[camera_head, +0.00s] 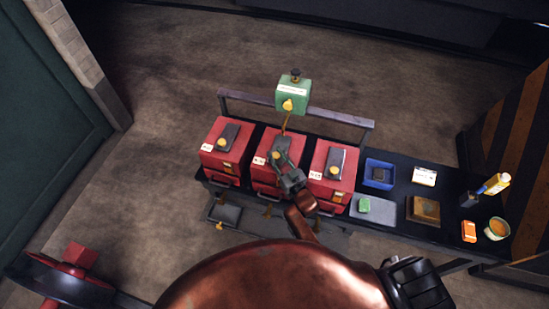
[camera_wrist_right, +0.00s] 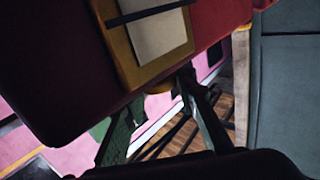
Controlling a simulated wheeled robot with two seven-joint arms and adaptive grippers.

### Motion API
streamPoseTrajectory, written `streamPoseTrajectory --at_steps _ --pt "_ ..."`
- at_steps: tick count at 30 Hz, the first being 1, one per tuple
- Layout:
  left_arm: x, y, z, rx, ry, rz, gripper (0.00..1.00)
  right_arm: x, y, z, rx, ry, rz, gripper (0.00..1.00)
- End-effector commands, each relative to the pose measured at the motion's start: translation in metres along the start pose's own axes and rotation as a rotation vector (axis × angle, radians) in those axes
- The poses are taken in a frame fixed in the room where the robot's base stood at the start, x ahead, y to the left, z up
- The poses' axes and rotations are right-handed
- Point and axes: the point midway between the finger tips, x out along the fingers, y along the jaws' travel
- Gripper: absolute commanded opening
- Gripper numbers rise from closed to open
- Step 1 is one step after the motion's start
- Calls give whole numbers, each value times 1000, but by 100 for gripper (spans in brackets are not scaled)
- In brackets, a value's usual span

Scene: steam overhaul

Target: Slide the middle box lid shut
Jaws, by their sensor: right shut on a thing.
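Three red boxes stand in a row on the dark bench. The middle red box (camera_head: 262,176) has a dark lid (camera_head: 283,142) on top with a yellow knob (camera_head: 276,155). My right gripper (camera_head: 279,161) comes over this box from the front, its fingertips at the knob. It is shut on the knob, which is partly hidden by the fingers. In the right wrist view a bit of yellow (camera_wrist_right: 158,89) shows between the fingertips (camera_wrist_right: 160,85), close to a dark red surface. How far the lid is slid is hard to tell. My left gripper is not in view.
The left red box (camera_head: 214,161) and right red box (camera_head: 320,188) stand close on either side, with similar lids. A green box (camera_head: 293,93) stands behind on a post by a rail (camera_head: 340,115).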

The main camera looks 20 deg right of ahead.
Motion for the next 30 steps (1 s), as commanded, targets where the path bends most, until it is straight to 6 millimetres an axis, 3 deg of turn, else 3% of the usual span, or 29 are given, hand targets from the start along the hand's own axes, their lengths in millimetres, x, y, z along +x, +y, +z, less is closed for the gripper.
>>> streamPoseTrajectory --at_steps 2,3,9,20,23,30 --pt "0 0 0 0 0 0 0 1 4 -2 -3 2 4 0" --pt "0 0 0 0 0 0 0 1 4 -2 -3 2 4 28" --pt "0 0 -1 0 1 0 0 1 3 -2 -3 2 3 41" --pt "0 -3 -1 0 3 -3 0 -4 2 -1 -2 1 3 42" --pt "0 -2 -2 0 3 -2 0 -16 2 0 -2 0 3 42" --pt "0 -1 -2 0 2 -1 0 -65 2 0 -3 -1 3 42"
